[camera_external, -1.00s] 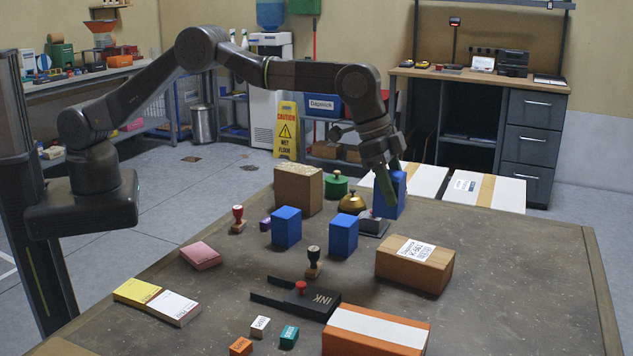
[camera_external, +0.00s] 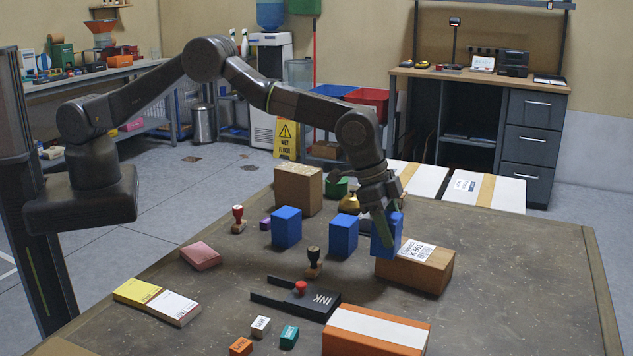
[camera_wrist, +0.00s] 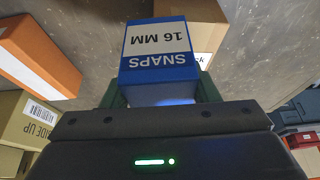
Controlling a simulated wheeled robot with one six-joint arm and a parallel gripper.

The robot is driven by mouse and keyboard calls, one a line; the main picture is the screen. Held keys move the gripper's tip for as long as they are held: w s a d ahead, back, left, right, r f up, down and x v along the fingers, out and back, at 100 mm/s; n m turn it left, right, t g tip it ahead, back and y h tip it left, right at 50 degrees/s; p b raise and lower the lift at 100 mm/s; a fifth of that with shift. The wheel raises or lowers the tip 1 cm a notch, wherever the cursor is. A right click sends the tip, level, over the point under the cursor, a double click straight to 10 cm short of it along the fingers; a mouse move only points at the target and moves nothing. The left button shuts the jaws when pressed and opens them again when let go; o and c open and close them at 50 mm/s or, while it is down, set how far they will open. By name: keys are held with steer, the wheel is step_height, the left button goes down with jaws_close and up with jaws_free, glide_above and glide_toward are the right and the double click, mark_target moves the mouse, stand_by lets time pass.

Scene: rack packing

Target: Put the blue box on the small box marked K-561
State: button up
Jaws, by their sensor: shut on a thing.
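My gripper (camera_external: 384,222) is shut on a blue box (camera_external: 387,243) and holds it upright. In the wrist view the held blue box (camera_wrist: 160,45) shows a white label reading "SNAPS 16 MM", upside down. The small cardboard box (camera_external: 432,272) with a white label that seems to read K-561 lies on the table. The held box overlaps its back left corner in the external view; I cannot tell whether they touch. Part of the cardboard box (camera_wrist: 185,10) shows behind the held box in the wrist view.
Two other blue boxes (camera_external: 286,229) (camera_external: 343,236) stand to the left. A taller cardboard box (camera_external: 298,190) and a brass bell (camera_external: 348,202) are behind. An orange box with a white top (camera_external: 376,330) lies in front. The table's right side (camera_external: 520,275) is clear.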

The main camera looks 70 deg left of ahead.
steer(key=o, duration=1.1)
steer(key=shift+c, duration=0.2)
steer(key=shift+r+p, duration=0.25)
steer(key=shift+p, duration=0.05)
steer(key=b+v, duration=0.2)
steer(key=v, duration=0.9)
steer(key=shift+a+r+b, duration=0.15)
steer(key=shift+r+b, duration=0.15)
steer(key=shift+r, duration=0.05)
steer(key=shift+s, duration=0.1)
steer(key=p+x, duration=0.2)
steer(key=x, duration=1)
steer(key=shift+f, duration=0.35)
step_height(320, 180, up, 2)
steer(key=shift+r, duration=0.4)
